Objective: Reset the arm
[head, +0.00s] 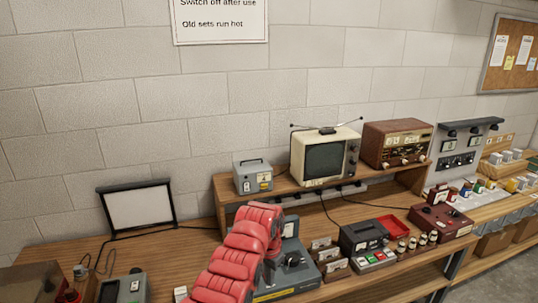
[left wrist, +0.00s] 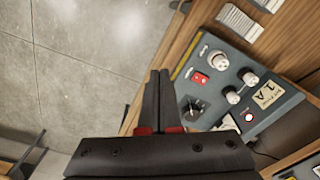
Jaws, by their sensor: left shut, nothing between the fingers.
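My left arm, with red padded covers, reaches in from the bottom of the head view over the front of the workbench. In the left wrist view my left gripper (left wrist: 158,75) has its two dark fingers together with nothing between them. The fingers point past the bench's front edge, with the floor beyond them. A blue-grey control panel (left wrist: 225,85) with knobs, a red switch and a label lies just right of the fingers. It also shows in the head view (head: 300,250), partly hidden by my arm. My right gripper is in neither view.
The wooden workbench (head: 190,245) holds a television (head: 325,158) and a brown radio (head: 397,142) on a raised shelf. A black box with a red tray (head: 369,232) and a dark red device (head: 441,220) stand to the right. Bare floor (left wrist: 85,60) is left of the bench.

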